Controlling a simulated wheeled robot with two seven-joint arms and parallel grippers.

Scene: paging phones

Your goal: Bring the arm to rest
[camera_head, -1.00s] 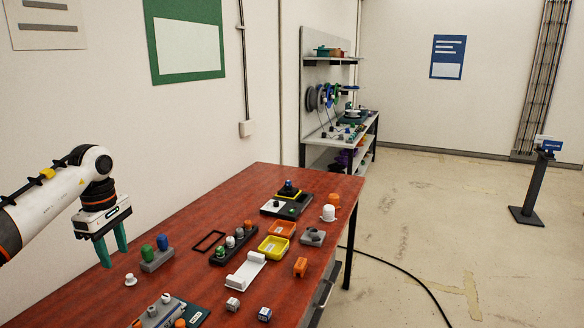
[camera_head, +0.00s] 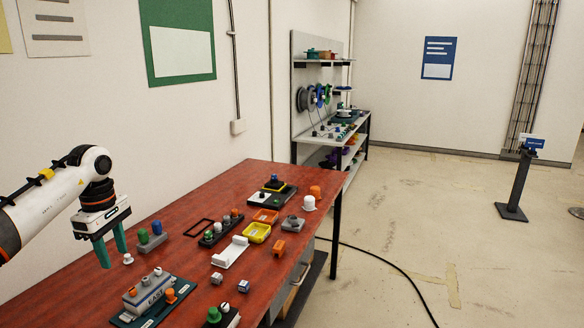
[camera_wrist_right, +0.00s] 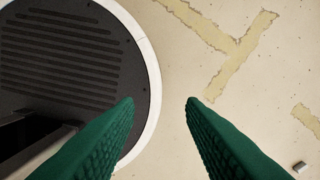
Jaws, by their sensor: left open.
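My left arm comes in from the left in the head view. Its gripper (camera_head: 110,250) has two green fingers pointing down, apart and with nothing seen between them. It hangs over the left part of the red table (camera_head: 75,285), close to a small white knob-shaped piece (camera_head: 128,259) and left of a grey block with a green and a blue peg (camera_head: 152,238). My right gripper (camera_wrist_right: 159,102) shows only in the right wrist view. Its two green fingers are wide apart and empty, above the bare floor and beside my round base.
The table holds a grey box marked EAST (camera_head: 150,291), a white tray (camera_head: 230,252), a yellow tray (camera_head: 257,233), an orange block (camera_head: 279,248) and small cubes. A shelf unit (camera_head: 330,135) stands behind. A dark post (camera_head: 518,180) stands right. The floor (camera_head: 400,220) is largely clear.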

